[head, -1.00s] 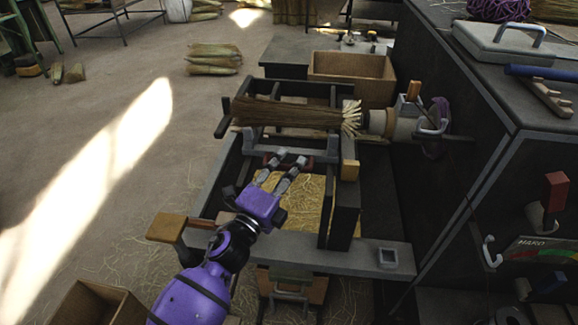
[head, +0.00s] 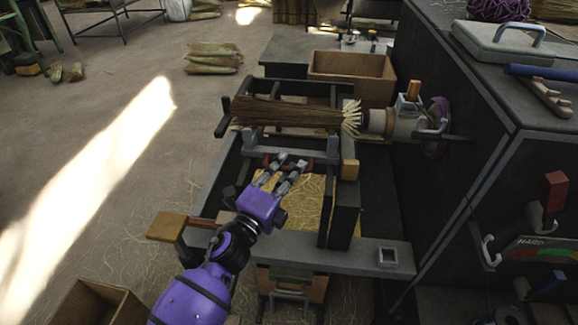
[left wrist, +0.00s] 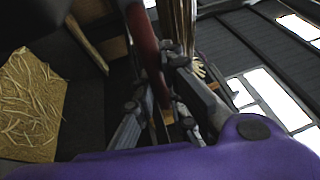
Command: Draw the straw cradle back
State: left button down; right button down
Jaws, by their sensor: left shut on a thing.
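A straw bundle (head: 285,112) lies level across the machine, its pale bound end at the right by the spindle. Below it is the cradle, a grey bar (head: 290,153) with upright ends and a dark red handle (head: 308,168) on its near side. My left gripper (head: 285,162) is at this handle, its fingers shut on it. In the left wrist view the red handle (left wrist: 149,55) runs between the fingers of my left gripper (left wrist: 158,95). The fingers partly hide the handle. My right gripper is in neither view.
A grey cross plate (head: 340,252) spans the near side, with a wooden block (head: 168,227) at its left. Loose straw lies in a tray (head: 318,205) under the cradle. A dark cabinet (head: 440,160) stands close on the right. An open box (head: 352,75) is behind.

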pick_arm(q)
jog(key=s+p, duration=0.1)
jog(key=s, duration=0.9)
jog(key=shift+s+a+f, duration=0.2)
jog(key=shift+s+a, duration=0.05)
jog(key=shift+a, duration=0.15)
jog(key=c, duration=1.8)
grip_release()
jog(key=shift+s+r, duration=0.1)
jog(key=shift+s, duration=0.05)
jog(key=shift+o, duration=0.2)
